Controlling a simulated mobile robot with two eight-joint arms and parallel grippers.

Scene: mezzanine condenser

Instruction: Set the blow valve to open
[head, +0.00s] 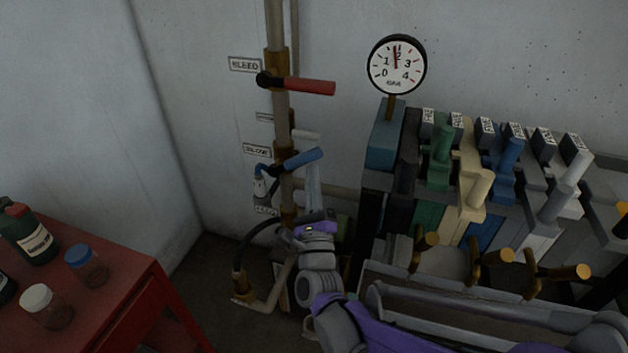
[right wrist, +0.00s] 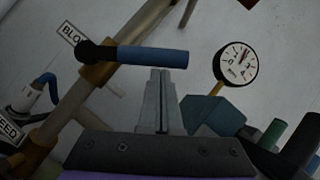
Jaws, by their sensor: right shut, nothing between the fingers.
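The blow valve has a blue lever handle (head: 303,159) on the vertical pipe at the wall, beside a BLOW label (head: 257,150). The handle sticks out to the right, across the pipe and tilted slightly up. In the right wrist view the blue handle (right wrist: 152,57) lies across the top of my fingers, with its dark hub and label (right wrist: 71,35) to the left. My right gripper (head: 313,170) is shut and empty, its fingertips (right wrist: 160,74) at the handle's lower edge. I cannot tell whether they touch it. My left gripper is out of view.
A red bleed lever (head: 305,86) sits higher on the same pipe. A round gauge (head: 397,65) and a bank of coloured levers (head: 490,165) stand to the right. A red cabinet (head: 125,305) with bottles is at lower left. A hose (head: 252,245) hangs below the valve.

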